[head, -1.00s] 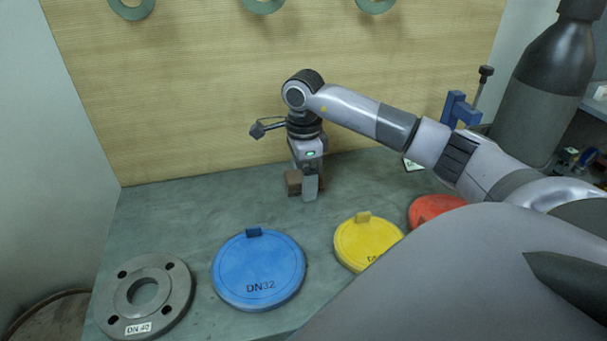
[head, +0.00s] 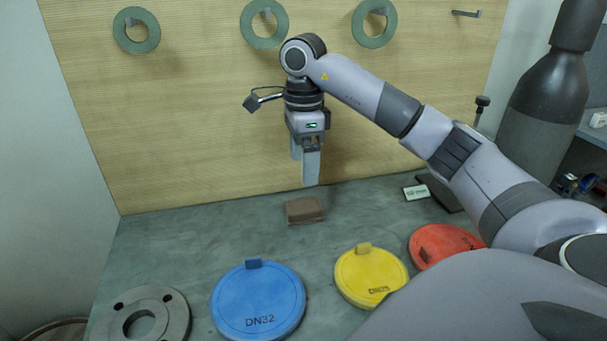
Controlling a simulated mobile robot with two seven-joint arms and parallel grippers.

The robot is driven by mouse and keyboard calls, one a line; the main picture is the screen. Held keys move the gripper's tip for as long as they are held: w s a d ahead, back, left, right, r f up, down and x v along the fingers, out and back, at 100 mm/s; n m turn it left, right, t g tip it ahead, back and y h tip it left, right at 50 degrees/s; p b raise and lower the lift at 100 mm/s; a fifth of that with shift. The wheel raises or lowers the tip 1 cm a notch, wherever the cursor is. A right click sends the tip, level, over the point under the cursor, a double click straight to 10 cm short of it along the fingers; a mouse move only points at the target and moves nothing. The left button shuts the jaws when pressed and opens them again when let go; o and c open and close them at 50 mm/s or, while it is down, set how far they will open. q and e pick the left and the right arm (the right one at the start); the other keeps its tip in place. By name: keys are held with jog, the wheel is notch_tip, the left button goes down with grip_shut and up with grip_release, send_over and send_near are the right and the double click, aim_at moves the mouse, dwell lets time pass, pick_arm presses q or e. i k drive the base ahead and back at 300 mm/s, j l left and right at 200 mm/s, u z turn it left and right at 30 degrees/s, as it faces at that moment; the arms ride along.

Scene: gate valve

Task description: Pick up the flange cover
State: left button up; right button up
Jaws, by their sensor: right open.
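The blue cover (head: 258,300) is marked DN32 and is front centre. The yellow cover (head: 371,277) is smaller, and its label seems to read DN25. The red cover (head: 445,244) is at the right, partly hidden by my right arm. My right gripper (head: 305,184) is open and empty, fingers pointing down. It hangs above and behind the covers, over a small brown block (head: 304,210), and is apart from it. My left gripper does not show.
A grey flange (head: 152,308) lies at the front left, cut off by the frame. Green rings (head: 264,24) hang on the wooden back board (head: 210,100). A dark gas cylinder (head: 545,110) stands at the right. The bench (head: 180,245) is clear at the back left.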

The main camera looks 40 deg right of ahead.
aim_at(365, 274)
jog(key=k, duration=1)
